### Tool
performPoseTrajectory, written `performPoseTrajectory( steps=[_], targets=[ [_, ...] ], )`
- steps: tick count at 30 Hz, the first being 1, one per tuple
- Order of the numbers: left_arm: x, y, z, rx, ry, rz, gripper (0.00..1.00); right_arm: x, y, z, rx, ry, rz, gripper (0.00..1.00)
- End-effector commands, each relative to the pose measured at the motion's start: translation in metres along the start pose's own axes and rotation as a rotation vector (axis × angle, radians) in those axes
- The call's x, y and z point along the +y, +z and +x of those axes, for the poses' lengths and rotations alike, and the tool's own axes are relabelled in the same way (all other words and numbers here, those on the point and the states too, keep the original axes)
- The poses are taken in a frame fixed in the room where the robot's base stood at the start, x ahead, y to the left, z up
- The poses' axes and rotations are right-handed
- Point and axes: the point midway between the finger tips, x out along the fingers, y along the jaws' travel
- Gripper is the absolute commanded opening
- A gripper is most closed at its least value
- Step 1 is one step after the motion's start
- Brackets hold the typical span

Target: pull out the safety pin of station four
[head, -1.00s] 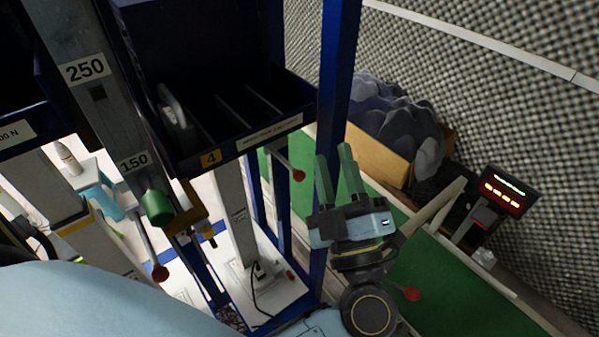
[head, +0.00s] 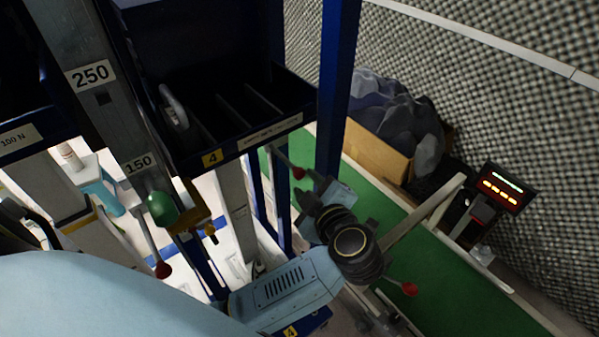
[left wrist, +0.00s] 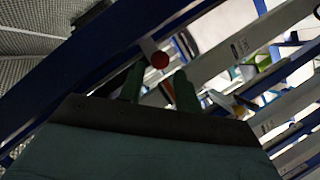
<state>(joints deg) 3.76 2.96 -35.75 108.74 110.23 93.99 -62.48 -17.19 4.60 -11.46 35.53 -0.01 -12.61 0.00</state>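A rod with a red ball knob (head: 298,173) sticks out under the tray's right end. A red knob also shows in the left wrist view (left wrist: 159,60), ahead of the gap between my fingers. My left gripper (head: 304,187) is just below and right of the knob, with its green fingers apart and nothing seen between them. In the left wrist view the gripper (left wrist: 158,74) is open. I cannot tell for certain which part is the safety pin. My right gripper is not in view.
A blue post (head: 338,90) stands right beside the tray. A green cylinder (head: 161,208) and another red knob (head: 162,270) are on the left. A green belt (head: 450,285), a box of dark lumps (head: 375,150) and a lit display (head: 503,188) are on the right.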

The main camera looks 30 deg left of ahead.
Motion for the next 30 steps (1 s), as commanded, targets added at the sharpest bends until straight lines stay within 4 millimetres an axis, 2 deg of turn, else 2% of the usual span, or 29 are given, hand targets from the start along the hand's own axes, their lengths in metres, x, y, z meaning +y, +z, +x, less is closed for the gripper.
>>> performPoseTrajectory(
  steps=[3,9,20,21,28,30],
  targets=[
    [0.001,-0.001,0.024,0.003,0.003,0.002,0.34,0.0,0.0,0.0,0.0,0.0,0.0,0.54],
    [0.0,0.0,0.046,0.0,0.003,0.001,0.34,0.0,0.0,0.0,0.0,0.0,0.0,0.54],
    [0.0,0.0,0.053,-0.001,0.001,-0.001,0.34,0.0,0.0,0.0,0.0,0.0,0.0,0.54],
    [0.0,0.0,0.053,-0.001,0.001,-0.001,0.32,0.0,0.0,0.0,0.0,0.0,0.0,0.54],
    [0.0,0.0,0.052,-0.001,0.001,-0.001,0.02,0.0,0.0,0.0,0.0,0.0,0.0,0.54],
    [0.0,0.0,0.052,-0.001,0.001,-0.001,0.0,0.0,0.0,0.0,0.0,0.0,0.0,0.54]
  ],
)
